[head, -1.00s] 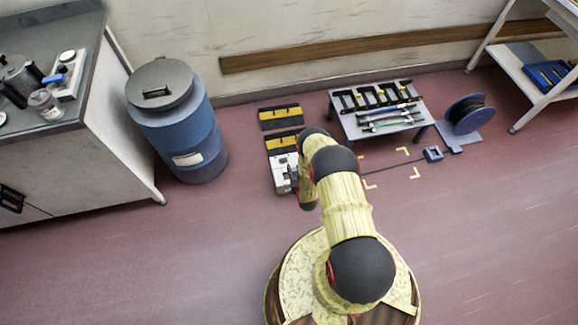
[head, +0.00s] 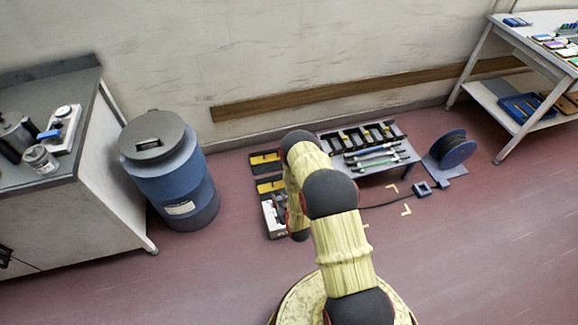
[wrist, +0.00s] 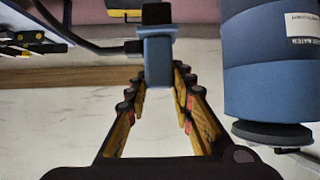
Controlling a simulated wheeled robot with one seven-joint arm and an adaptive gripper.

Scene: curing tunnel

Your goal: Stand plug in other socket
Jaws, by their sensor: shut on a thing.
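In the wrist view my gripper (wrist: 160,92) is shut on a blue plug (wrist: 158,62) with a black end. A black cable (wrist: 88,46) runs from the plug toward the upper left. In the head view my arm hides the gripper and the plug. Two black-and-yellow units (head: 265,161) (head: 271,186) lie on the floor left of my arm, with a white box (head: 274,216) in front of them. I cannot tell which part is the other socket. The cable (head: 385,203) shows right of my arm.
A blue drum (head: 172,180) stands left of the units, beside a grey-topped cabinet (head: 75,190). A low rack (head: 388,167) holds several tools. A cable reel (head: 452,152) and a small blue block (head: 421,188) stand right. Floor at front right is clear.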

